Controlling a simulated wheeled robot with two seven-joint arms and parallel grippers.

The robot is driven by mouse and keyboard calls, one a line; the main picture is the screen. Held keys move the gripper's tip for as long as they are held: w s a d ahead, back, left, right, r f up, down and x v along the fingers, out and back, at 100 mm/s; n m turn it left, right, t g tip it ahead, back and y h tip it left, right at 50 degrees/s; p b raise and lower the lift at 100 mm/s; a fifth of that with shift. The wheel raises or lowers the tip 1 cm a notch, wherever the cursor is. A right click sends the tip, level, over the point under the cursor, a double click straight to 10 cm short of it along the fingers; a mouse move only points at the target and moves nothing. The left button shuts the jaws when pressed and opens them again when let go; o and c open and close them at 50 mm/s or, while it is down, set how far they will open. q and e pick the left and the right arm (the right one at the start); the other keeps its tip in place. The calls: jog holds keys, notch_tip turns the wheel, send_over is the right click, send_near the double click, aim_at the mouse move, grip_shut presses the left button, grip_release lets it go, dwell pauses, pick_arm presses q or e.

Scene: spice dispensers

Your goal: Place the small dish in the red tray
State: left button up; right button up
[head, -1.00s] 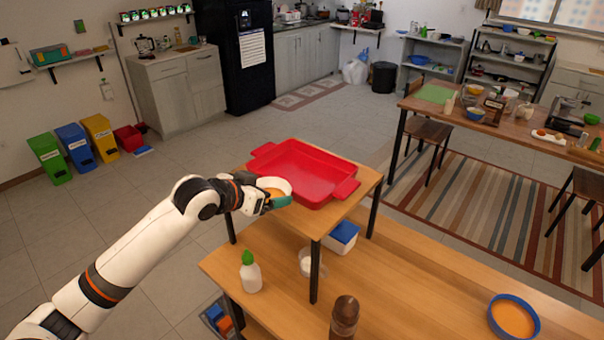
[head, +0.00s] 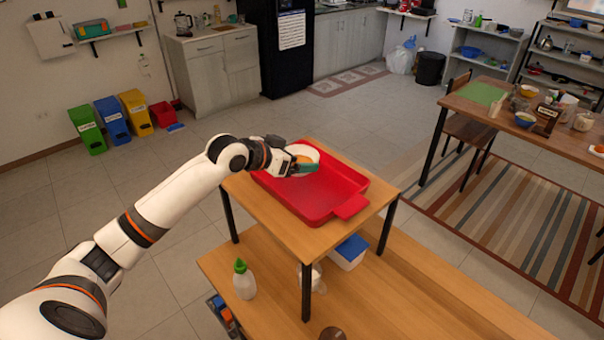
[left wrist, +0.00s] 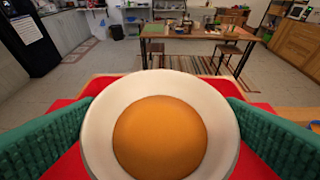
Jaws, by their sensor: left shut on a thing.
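The small dish (left wrist: 105,130) is a white bowl with an orange round content (left wrist: 160,137), held between my left gripper's green fingers in the left wrist view. In the head view the dish (head: 306,152) is at the tip of my left gripper (head: 303,165), over the far left part of the red tray (head: 326,203). My left gripper is shut on the dish. I cannot tell whether the dish touches the tray floor. The red tray lies on the small raised wooden table (head: 283,227), and its inside looks otherwise empty. My right gripper is out of view.
A white bottle with a green cap (head: 244,280) and a white box with a blue lid (head: 349,252) stand on the lower wooden surface (head: 400,290). A clear container is partly hidden by a table leg. Coloured bins (head: 113,120) stand by the wall.

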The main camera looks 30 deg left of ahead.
pick_arm(q)
jog(key=shift+s+f, duration=0.25)
jog(key=shift+f, duration=0.65)
jog(key=f, duration=0.1)
jog(key=f+p, duration=0.1)
jog(key=f, duration=0.2)
jog(key=shift+w, duration=0.25)
jog(key=shift+f, duration=0.15)
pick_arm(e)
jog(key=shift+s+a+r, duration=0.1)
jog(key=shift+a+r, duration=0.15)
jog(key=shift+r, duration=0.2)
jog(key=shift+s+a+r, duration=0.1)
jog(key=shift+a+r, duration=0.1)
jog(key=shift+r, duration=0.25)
